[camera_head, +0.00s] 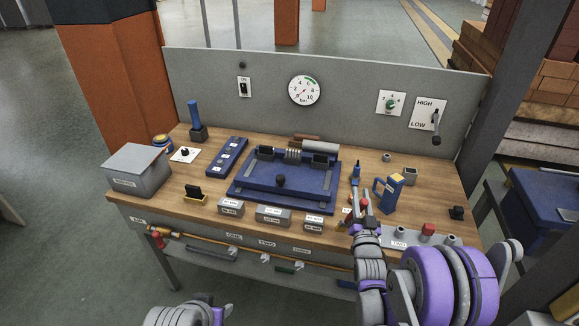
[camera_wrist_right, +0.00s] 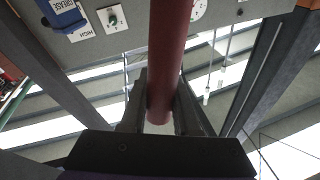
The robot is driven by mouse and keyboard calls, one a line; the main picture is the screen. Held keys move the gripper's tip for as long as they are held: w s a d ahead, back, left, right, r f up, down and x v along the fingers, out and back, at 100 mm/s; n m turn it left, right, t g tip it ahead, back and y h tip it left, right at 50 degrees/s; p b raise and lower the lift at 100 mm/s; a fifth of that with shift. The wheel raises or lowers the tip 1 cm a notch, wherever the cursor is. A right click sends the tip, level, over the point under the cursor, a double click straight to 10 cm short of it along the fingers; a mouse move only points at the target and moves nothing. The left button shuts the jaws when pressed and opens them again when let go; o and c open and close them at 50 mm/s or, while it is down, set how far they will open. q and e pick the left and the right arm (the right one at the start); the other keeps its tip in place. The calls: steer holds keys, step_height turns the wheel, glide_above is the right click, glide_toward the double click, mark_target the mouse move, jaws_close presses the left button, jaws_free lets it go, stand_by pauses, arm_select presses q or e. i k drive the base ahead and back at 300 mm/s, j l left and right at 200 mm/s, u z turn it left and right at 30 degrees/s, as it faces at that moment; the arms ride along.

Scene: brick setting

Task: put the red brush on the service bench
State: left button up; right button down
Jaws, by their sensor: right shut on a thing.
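The service bench (camera_head: 430,188) has a wooden top and a grey back panel, and it stands in front of me. My right gripper (camera_head: 364,207) is above the front right part of the bench in the head view. In the right wrist view my right gripper (camera_wrist_right: 160,105) is shut on a dark red round bar, the red brush (camera_wrist_right: 170,45). Only the bar part shows there; bristles cannot be made out. In the head view the brush is mostly hidden by my arm. Of my left arm only a link shows at the bottom edge; its gripper is out of view.
A blue fixture (camera_head: 280,185) fills the bench middle. A grey box (camera_head: 137,168) stands at the left end. A blue grease container (camera_head: 389,192) is right of my gripper. Small labelled blocks (camera_head: 273,216) line the front. Bare wood shows at the right and front left.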

mark_target(438, 189)
steer(key=i+l+z, duration=0.1)
steer(key=l, duration=0.25)
steer(key=i+l+z, duration=0.15)
steer(key=l, duration=0.55)
steer(key=i+l, duration=0.1)
steer(key=l, duration=0.25)
steer(key=i+l+u, duration=0.15)
steer(key=i+u, duration=0.2)
steer(key=i, duration=0.2)
